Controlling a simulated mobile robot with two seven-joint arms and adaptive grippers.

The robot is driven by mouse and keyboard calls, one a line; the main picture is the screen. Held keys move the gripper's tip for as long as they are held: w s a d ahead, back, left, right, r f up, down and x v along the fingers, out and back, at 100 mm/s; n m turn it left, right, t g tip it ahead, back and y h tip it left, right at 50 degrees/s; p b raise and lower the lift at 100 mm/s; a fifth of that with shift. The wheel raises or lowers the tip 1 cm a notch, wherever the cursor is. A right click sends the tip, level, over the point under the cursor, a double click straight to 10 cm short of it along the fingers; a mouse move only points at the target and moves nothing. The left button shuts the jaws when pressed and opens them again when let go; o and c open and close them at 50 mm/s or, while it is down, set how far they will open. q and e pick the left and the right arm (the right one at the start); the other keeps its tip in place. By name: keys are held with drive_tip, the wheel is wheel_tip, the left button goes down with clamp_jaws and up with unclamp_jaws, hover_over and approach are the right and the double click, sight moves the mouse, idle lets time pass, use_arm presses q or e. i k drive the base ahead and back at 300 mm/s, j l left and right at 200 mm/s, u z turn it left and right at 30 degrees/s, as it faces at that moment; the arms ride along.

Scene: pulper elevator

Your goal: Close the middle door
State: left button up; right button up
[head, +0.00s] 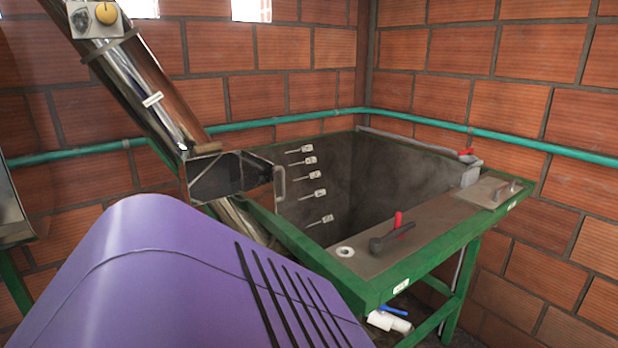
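A shiny metal elevator tube (140,88) slants down from the upper left towards the green-framed tank. Partway down it is a box-like opening (220,178) with a dark inside. A small door with a handle (279,188) stands out at the right side of this opening, so the door looks open. I take it for the middle door, as no other door on the tube is clear. Neither of my grippers is in view.
A green-framed tank (385,280) stands right of the tube. On its top are a red-tipped lever (393,235) and a handled plate (490,192). A teal pipe (500,141) runs along the brick walls. A purple shape covers the lower left; I cannot tell what it is.

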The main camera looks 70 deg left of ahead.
sight(259, 174)
drive_tip(key=u, duration=1.55)
drive_tip(key=i+u, duration=0.1)
drive_tip(key=u, duration=0.3)
drive_tip(key=i+l+u, duration=0.1)
drive_tip(key=u, duration=0.3)
drive_tip(key=l+u, duration=0.15)
drive_tip(key=u, duration=0.25)
drive_tip(key=i+l+u, duration=0.1)
drive_tip(key=u, duration=0.3)
drive_tip(key=i+l+u, duration=0.1)
drive_tip(key=l+u, duration=0.9)
drive_tip(key=l, duration=1.05)
